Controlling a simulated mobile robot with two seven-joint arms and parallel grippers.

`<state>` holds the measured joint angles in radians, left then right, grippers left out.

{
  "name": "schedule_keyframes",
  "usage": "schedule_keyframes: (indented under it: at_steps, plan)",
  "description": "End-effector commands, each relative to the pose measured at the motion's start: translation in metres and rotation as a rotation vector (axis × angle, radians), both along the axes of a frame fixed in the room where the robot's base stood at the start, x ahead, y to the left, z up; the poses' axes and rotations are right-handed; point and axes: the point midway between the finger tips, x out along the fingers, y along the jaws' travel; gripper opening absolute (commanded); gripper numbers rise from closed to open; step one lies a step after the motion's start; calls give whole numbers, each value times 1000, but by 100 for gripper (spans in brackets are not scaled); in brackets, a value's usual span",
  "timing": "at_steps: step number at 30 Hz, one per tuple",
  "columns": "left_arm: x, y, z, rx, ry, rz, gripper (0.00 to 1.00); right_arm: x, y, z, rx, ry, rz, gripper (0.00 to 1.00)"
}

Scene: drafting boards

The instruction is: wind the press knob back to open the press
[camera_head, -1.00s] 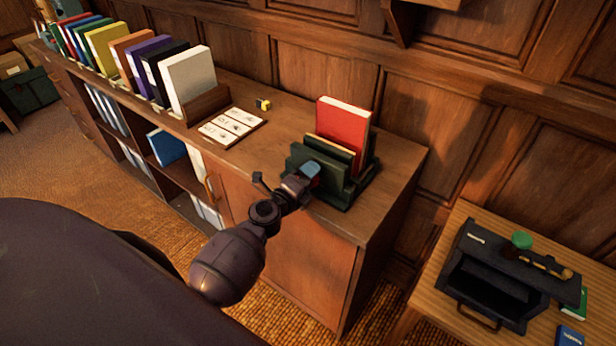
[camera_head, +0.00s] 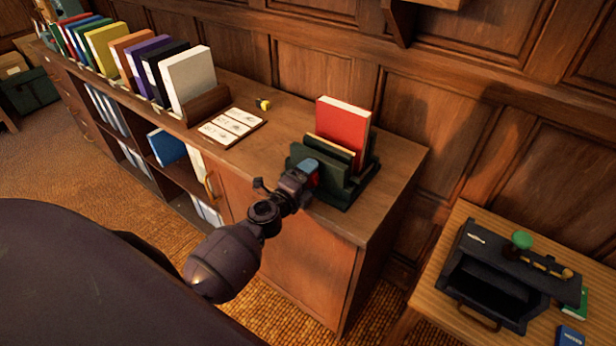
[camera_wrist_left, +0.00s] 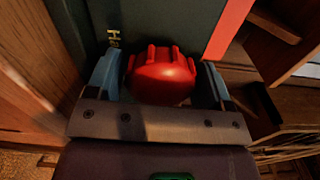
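The press is dark green (camera_head: 345,187) and stands at the right end of the cabinet top. A tall red book (camera_head: 343,125) and a thinner book with a tan edge stand upright at it. My left gripper (camera_head: 312,174) is at the press's front face. In the left wrist view the red lobed press knob (camera_wrist_left: 161,76) lies between the gripper's two blue fingertips (camera_wrist_left: 160,80). They flank it very closely, and I cannot tell whether they touch it. Gold lettering shows on the dark green face behind the knob. My right gripper is not in view.
White picture cards (camera_head: 229,128) and a small yellow object (camera_head: 263,104) lie left of the press. A row of coloured binders (camera_head: 150,68) stands farther left. A side table (camera_head: 450,235) at lower right holds a black box-like device (camera_head: 480,300) with a green knob.

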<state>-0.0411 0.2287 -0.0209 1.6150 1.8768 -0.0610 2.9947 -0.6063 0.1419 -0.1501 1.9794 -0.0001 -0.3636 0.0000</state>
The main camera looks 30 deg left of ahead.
Motion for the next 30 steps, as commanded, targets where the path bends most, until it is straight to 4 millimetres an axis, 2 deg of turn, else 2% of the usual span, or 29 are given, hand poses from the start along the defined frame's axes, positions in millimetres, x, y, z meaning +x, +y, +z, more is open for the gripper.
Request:
schedule_keyframes:
  at_steps: [3, 11, 30]
  plan:
    - [0, 0, 0, 1, 0, 0, 87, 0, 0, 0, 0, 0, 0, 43]
    - [-2, 0, 0, 1, 0, 1, 87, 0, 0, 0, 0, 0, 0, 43]
    - [-61, 5, 0, 1, 0, 2, 87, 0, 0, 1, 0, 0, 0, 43]
